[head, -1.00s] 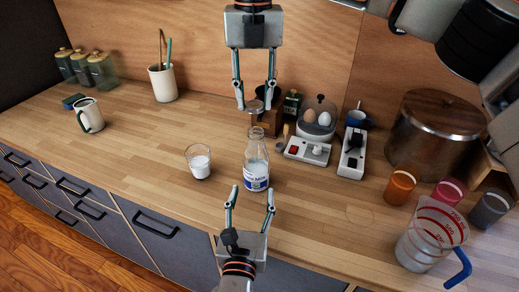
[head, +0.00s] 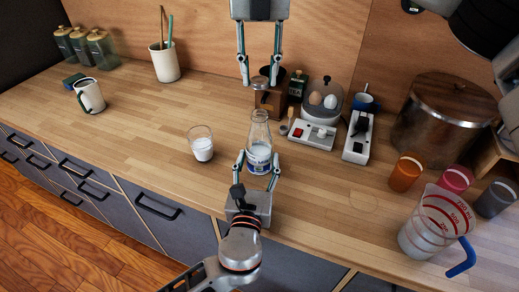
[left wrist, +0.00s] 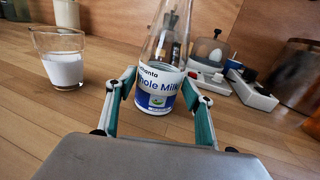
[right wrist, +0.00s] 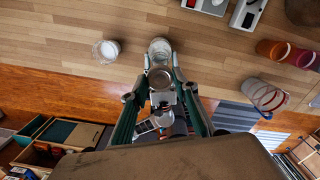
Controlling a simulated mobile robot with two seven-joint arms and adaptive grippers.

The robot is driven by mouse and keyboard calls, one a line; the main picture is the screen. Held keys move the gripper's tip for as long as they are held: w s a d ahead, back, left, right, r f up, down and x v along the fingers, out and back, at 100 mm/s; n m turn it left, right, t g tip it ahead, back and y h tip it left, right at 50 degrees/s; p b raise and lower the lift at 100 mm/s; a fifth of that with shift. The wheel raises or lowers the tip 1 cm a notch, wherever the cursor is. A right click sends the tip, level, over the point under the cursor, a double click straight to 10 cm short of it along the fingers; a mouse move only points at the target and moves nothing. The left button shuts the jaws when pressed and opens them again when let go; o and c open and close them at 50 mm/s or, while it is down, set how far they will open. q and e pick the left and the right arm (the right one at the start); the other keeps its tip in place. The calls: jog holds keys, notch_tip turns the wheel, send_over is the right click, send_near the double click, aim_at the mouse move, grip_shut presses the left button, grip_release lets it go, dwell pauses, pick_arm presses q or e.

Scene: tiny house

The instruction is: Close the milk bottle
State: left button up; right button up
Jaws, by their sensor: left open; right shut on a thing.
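The milk bottle (head: 259,150) stands upright and uncapped on the counter, a clear bottle with a blue and white label and milk inside. My left gripper (head: 259,165) is open at its front side. In the left wrist view its fingertips lie on either side of the label of the bottle (left wrist: 160,92). My right gripper (head: 259,84) is shut on a round bottle cap (head: 260,82), above the bottle. The cap (right wrist: 160,78) shows between its fingers in the right wrist view, with the bottle (right wrist: 159,48) beyond it.
A glass of milk (head: 201,146) stands left of the bottle. Cups (head: 405,173) and a measuring jug (head: 436,222) are further right.

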pick_arm(q)
jog(key=w, duration=0.5)
jog(key=w+d, duration=0.1)
jog(key=w, duration=0.1)
jog(key=shift+w, duration=0.25)
grip_shut()
